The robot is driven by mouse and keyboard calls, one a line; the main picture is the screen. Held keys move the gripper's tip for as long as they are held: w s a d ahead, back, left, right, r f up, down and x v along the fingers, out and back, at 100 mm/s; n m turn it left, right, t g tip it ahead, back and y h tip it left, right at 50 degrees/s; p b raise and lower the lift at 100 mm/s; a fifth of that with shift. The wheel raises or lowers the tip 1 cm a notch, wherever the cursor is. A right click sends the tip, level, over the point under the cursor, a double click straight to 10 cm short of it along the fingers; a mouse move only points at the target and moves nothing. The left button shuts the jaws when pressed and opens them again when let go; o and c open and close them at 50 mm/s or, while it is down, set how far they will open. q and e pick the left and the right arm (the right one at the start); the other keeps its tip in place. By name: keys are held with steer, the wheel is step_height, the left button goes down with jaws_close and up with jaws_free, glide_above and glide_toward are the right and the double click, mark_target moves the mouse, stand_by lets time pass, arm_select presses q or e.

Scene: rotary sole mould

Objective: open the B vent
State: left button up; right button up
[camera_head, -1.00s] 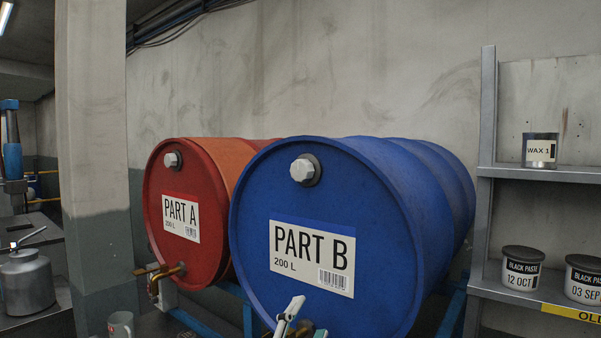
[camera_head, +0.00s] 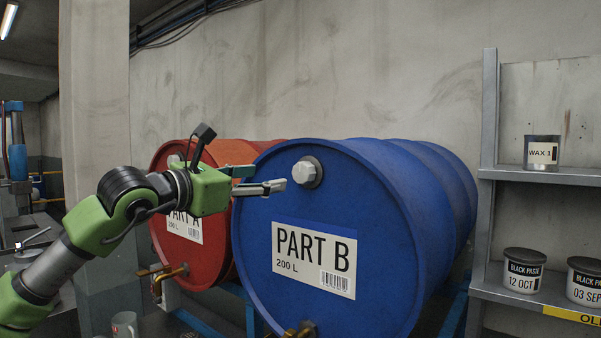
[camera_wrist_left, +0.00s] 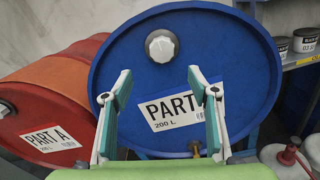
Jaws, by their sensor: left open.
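The blue PART B drum (camera_head: 330,215) lies on its side with its round end facing me. Its vent is a pale faceted cap (camera_head: 307,172) near the top of that end, and it also shows in the left wrist view (camera_wrist_left: 161,45). My left gripper (camera_head: 264,182) is open and empty, just left of the cap and apart from it. In the left wrist view its two fingers (camera_wrist_left: 160,85) are spread wide, with the cap above and between their tips. My right gripper is not in view.
The red PART A drum (camera_head: 205,255) lies to the left, partly hidden by my left arm. A brass tap (camera_head: 302,328) sits low on the blue drum. A shelf (camera_head: 540,174) with cans (camera_head: 522,271) stands at the right. A mug (camera_head: 124,325) is below left.

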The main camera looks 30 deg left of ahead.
mark_target(300, 174)
arm_select(q)
steer(key=w+p, duration=0.2)
steer(key=w, duration=0.2)
steer(key=w+d+p, duration=0.1)
steer(key=w+p, duration=0.2)
steer(key=w, duration=0.1)
steer(key=w+p, duration=0.3)
steer(key=w, duration=0.1)
steer(key=shift+w+d, duration=0.15)
steer(key=shift+w, duration=0.5)
steer(key=shift+f, duration=0.1)
steer(key=shift+c, duration=0.3)
steer(key=c, duration=1)
